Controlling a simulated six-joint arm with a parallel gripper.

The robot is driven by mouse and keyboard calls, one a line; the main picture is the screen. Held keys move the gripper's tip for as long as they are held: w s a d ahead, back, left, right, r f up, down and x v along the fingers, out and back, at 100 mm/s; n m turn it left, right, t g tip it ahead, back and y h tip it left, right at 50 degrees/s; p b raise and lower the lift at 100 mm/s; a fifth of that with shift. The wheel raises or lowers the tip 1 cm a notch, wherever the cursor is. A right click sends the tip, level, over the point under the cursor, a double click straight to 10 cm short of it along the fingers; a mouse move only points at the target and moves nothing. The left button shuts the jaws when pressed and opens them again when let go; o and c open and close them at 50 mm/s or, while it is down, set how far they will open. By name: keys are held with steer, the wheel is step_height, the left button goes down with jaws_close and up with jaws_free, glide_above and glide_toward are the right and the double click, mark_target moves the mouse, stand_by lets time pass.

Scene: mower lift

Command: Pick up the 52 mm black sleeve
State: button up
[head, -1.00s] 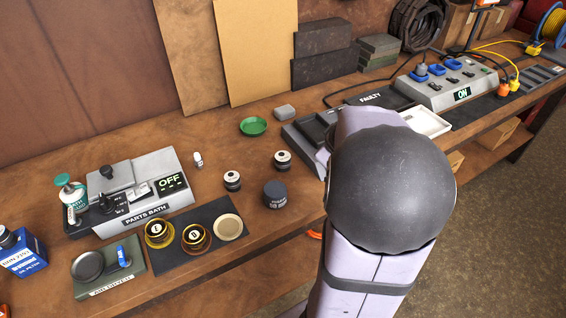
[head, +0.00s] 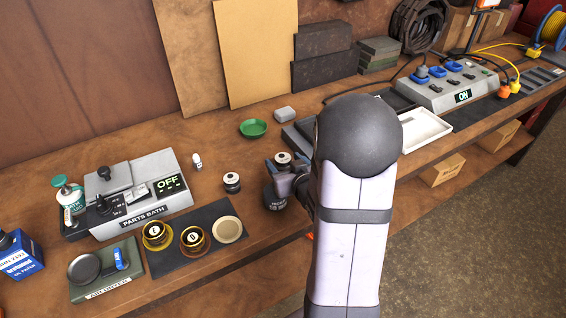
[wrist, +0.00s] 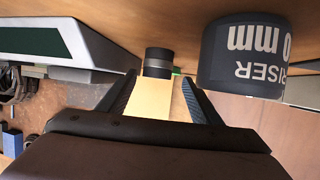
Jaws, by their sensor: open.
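Two small black cylinders with pale tops stand on the bench in the head view, one left of my gripper (head: 232,182) and one just behind it (head: 283,158). I cannot read a size on either. My gripper (head: 274,178) is low over the bench, partly hidden by my arm. In the wrist view my gripper (wrist: 162,90) is open and empty. A black cylinder with a grey band (wrist: 158,62) shows between and beyond the fingertips, apart from them; I cannot tell which of the two it is.
A dark riser (wrist: 243,58) marked in mm stands close on the right in the wrist view; in the head view the riser (head: 273,203) is partly covered by my gripper.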

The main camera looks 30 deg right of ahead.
mark_target(280, 154)
steer(key=shift+d+p+x, duration=0.15)
steer(key=shift+p+x, duration=0.25)
steer(key=shift+x, duration=1.45)
steer(key=shift+d+p+x, duration=0.15)
steer(key=shift+p+x, duration=0.25)
steer(key=shift+x, duration=1.45)
steer(key=shift+s, duration=0.1)
steer(key=c, duration=1.4)
steer(key=shift+r, duration=0.1)
jaws_close()
steer(key=shift+r, duration=0.1)
